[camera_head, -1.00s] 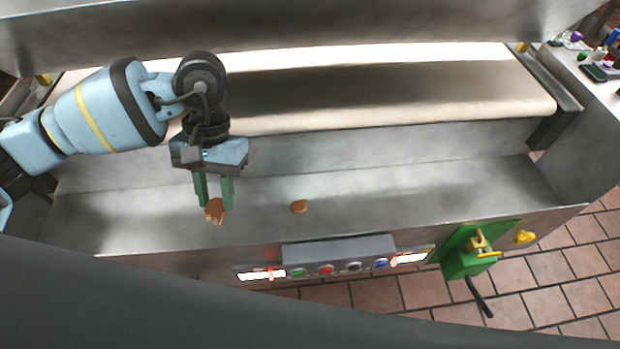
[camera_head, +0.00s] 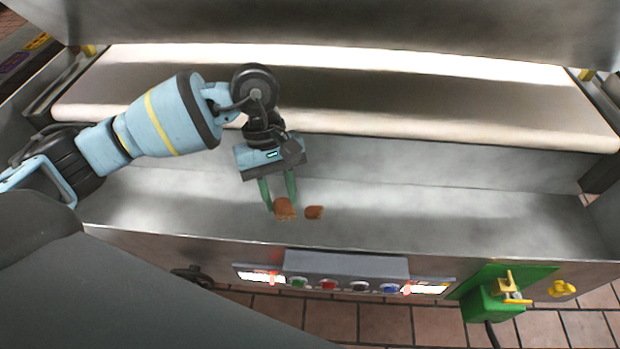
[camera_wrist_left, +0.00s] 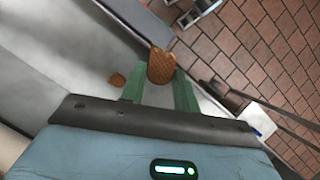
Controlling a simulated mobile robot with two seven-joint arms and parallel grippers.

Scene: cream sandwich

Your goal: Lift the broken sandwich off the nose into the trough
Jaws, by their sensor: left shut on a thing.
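My left gripper (camera_head: 281,200) is shut on a brown broken sandwich (camera_head: 284,209). The sandwich sticks out past the green fingertips, and in the left wrist view its patterned face (camera_wrist_left: 161,66) shows between them. The steel trough (camera_head: 420,215) runs along the front of the machine, below the belt's rounded nose (camera_head: 400,130). The held sandwich is over the trough's floor; I cannot tell if it touches. A smaller brown piece (camera_head: 313,212) lies in the trough just to its right, apart from it. It also shows in the left wrist view (camera_wrist_left: 116,80). My right gripper is out of view.
A panel with colored buttons (camera_head: 345,285) is on the machine's front, below the trough. A green box with a yellow handle (camera_head: 495,300) is at the lower right. The trough's right part is clear. A steel hood (camera_head: 350,30) overhangs the belt.

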